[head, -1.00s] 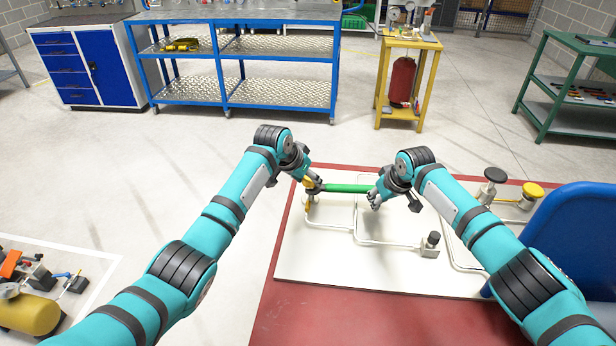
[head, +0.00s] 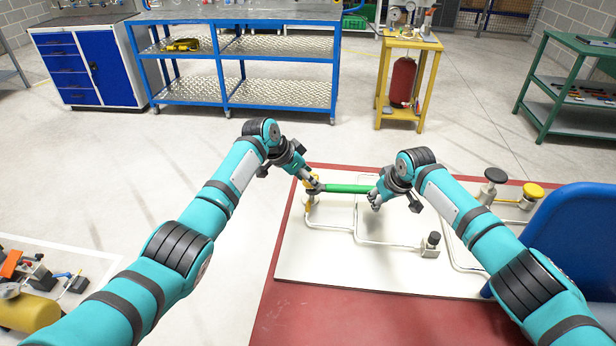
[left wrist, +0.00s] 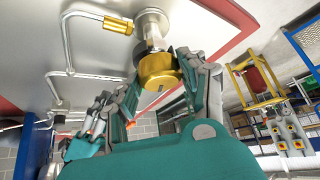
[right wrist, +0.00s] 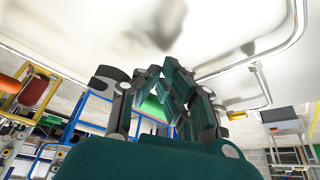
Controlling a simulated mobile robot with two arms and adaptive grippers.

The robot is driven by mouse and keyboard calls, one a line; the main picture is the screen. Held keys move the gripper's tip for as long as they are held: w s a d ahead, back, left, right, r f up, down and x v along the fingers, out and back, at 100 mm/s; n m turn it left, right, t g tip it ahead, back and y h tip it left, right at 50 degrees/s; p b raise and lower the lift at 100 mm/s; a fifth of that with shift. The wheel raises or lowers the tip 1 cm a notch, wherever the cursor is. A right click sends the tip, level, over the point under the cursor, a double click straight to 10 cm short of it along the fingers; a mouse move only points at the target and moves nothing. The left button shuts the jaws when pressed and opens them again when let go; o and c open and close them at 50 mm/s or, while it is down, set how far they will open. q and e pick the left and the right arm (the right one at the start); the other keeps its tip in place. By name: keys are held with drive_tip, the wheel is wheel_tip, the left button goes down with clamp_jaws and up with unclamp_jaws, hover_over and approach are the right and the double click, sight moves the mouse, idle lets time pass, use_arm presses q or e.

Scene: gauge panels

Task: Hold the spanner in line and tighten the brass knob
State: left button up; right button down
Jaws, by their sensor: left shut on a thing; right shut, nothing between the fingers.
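My right gripper (head: 374,201) is shut and empty at the handle's right end.
The white panel (head: 330,255) carries bent pipes and a black-knobbed fitting (head: 432,241). A black knob (head: 496,175) and a yellow one (head: 533,191) stand at the right, near a blue chair-like thing (head: 575,235).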

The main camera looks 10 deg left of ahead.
use_arm(q)
drive_tip(key=shift+m, duration=0.4)
drive_tip(key=shift+w+a+m+g+h, duration=0.1)
drive_tip(key=shift+m+g+h, duration=0.5)
drive_tip(key=shift+m, duration=0.4)
drive_tip(key=o, duration=1)
drive_tip(key=shift+a, duration=0.1)
drive_tip(key=v, duration=0.7)
